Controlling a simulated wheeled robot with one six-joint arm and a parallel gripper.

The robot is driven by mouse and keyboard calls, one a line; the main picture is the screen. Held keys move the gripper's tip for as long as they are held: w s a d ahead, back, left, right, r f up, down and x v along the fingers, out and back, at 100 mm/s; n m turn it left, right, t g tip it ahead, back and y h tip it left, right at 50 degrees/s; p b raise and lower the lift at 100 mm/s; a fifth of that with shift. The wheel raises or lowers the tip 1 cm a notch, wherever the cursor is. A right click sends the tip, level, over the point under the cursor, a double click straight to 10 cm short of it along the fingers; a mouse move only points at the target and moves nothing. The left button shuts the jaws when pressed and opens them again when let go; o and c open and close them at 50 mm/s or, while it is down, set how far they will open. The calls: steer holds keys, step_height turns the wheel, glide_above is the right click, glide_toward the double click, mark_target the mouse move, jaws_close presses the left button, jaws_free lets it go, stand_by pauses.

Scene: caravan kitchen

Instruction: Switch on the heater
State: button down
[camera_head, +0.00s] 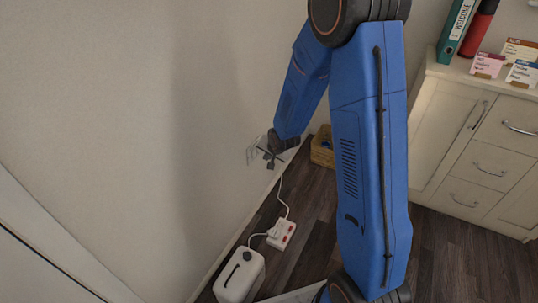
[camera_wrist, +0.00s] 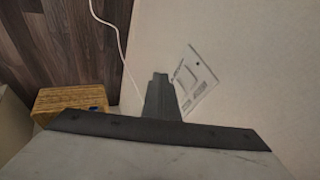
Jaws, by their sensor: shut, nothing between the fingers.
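A white wall plate (camera_head: 254,150) with switch-like parts is on the wall at the end of my arm. In the wrist view the plate (camera_wrist: 197,80) shows larger, just right of my fingers, with a raised rectangular part and a small dark dot. My gripper (camera_head: 270,157) is shut and empty, close to the wall; in the wrist view its dark fingers (camera_wrist: 160,82) point toward the wall beside the plate. I cannot tell whether they touch it. My fingers partly cover the plate. No thing in view is clearly a heater.
A white cable (camera_head: 283,190) runs down to a white power strip (camera_head: 282,234) with red switches on the dark wood floor. A cabinet (camera_head: 475,150) stands at right.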

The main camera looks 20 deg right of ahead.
mark_target(254, 153)
steer(key=shift+w+a+f, duration=0.25)
steer(key=shift+w+a, duration=0.25)
steer(key=shift+w, duration=0.1)
steer(key=shift+w+a+f, duration=0.25)
steer(key=shift+w+a, duration=0.2)
steer(key=shift+w, duration=0.15)
steer(key=shift+w+a+f, duration=0.25)
steer(key=shift+w+a, duration=0.25)
steer(key=shift+w, duration=0.1)
steer(key=shift+a+f, duration=0.1)
steer(key=shift+w+f, duration=0.15)
steer(key=shift+f, duration=0.15)
steer(key=shift+r, duration=0.15)
